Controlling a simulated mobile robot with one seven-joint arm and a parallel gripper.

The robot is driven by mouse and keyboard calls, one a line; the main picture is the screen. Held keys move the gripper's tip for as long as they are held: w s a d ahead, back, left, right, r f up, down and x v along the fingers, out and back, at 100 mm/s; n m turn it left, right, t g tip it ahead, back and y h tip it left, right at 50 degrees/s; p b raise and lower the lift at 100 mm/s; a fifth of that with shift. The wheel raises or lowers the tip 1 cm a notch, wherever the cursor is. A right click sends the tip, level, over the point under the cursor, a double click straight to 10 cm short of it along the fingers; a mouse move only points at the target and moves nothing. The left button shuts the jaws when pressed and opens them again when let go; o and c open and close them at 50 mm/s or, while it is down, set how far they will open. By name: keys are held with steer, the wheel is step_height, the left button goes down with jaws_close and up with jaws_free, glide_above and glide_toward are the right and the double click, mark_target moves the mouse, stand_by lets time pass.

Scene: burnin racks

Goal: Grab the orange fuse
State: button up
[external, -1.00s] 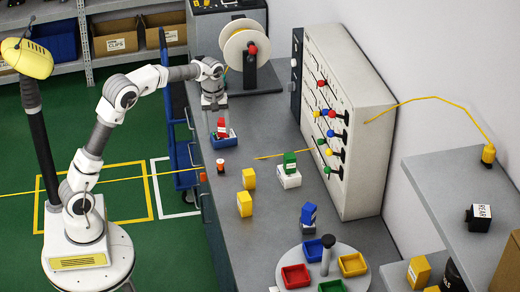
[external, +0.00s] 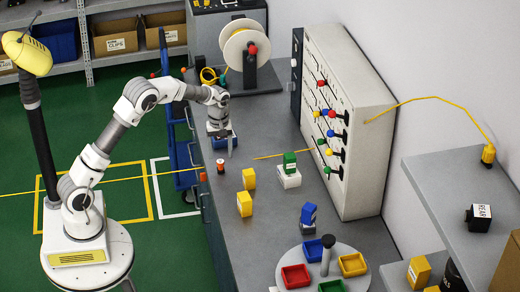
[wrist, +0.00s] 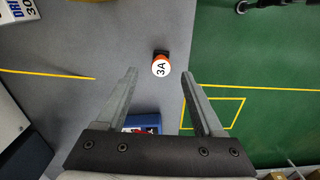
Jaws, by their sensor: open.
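The orange fuse (external: 220,166) stands upright near the left edge of the grey bench. In the wrist view its white top labelled 3A (wrist: 160,68) shows, with a little orange side and a dark base. My gripper (external: 220,150) is above the bench, a little behind the fuse and over the blue tray (external: 233,139). In the wrist view my open gripper (wrist: 158,72) has its two fingers apart, with the fuse between and just beyond their tips. Nothing is held. The blue tray also shows in the wrist view (wrist: 145,120), partly hidden under my gripper.
Yellow blocks (external: 249,179) and a green block on a white base (external: 289,176) stand to the right of the fuse. A tall panel with coloured knobs (external: 345,120) stands at the right. The bench edge is close to the fuse, with green floor (wrist: 260,60) beyond.

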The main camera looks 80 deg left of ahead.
mark_target(220, 162)
steer(key=shift+d+f, duration=0.1)
steer(key=shift+f, duration=2.6)
jaws_close()
